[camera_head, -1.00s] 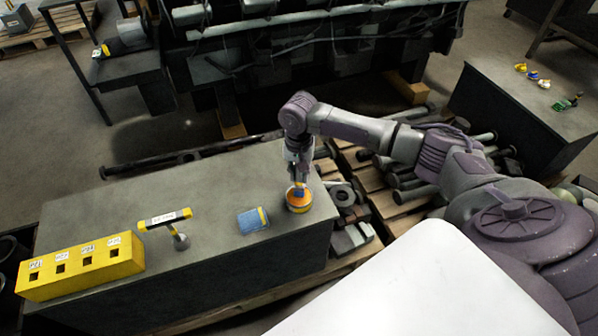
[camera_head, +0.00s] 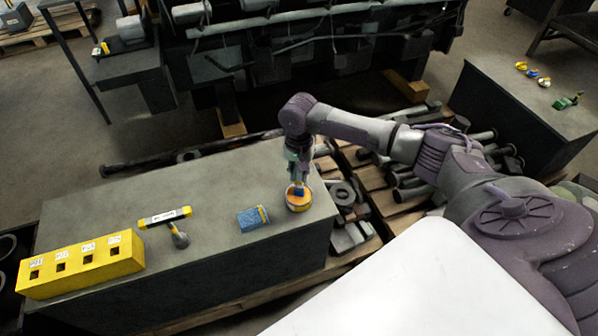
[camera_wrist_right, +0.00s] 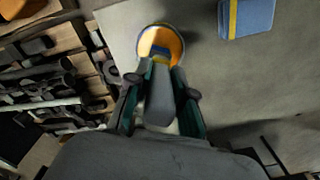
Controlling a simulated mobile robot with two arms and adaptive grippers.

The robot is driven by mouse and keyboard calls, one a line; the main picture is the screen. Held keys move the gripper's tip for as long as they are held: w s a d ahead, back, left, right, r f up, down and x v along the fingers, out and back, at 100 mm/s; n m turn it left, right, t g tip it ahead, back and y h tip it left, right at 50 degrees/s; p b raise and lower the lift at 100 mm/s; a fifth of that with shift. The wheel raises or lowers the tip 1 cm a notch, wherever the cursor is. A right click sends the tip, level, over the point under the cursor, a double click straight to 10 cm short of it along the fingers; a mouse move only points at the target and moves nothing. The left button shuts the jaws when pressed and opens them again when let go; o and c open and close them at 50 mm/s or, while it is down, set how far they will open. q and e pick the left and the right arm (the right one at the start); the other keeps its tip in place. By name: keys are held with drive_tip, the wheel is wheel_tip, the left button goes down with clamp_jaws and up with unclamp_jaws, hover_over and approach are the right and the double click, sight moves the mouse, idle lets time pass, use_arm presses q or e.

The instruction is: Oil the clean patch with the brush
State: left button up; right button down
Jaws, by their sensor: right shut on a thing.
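My right gripper (camera_head: 298,176) is shut on the brush, over the pot on the dark bench. Only a small blue part of the brush (camera_head: 299,190) shows below the fingers; its bristles are hard to make out. The round pot (camera_head: 299,207) holds something orange and also shows in the right wrist view (camera_wrist_right: 146,47), just beyond the fingertips (camera_wrist_right: 160,75). The brush is at the pot's mouth; I cannot tell whether it touches the orange contents. I cannot identify the clean patch in either view. My left gripper is not in view.
A blue block with a yellow band (camera_head: 250,219) lies left of the pot. Farther left are a yellow-ended tool (camera_head: 166,217) and a yellow block with square holes (camera_head: 83,265). The bench top (camera_head: 215,185) is bare behind them. Metal parts lie on pallets to the right.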

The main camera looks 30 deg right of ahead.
drive_tip(key=shift+s+f+p, duration=0.1)
drive_tip(key=shift+p, duration=0.45)
idle(1.8)
wheel_tip(320, 180, up, 7)
drive_tip(key=p, duration=0.9)
idle(0.8)
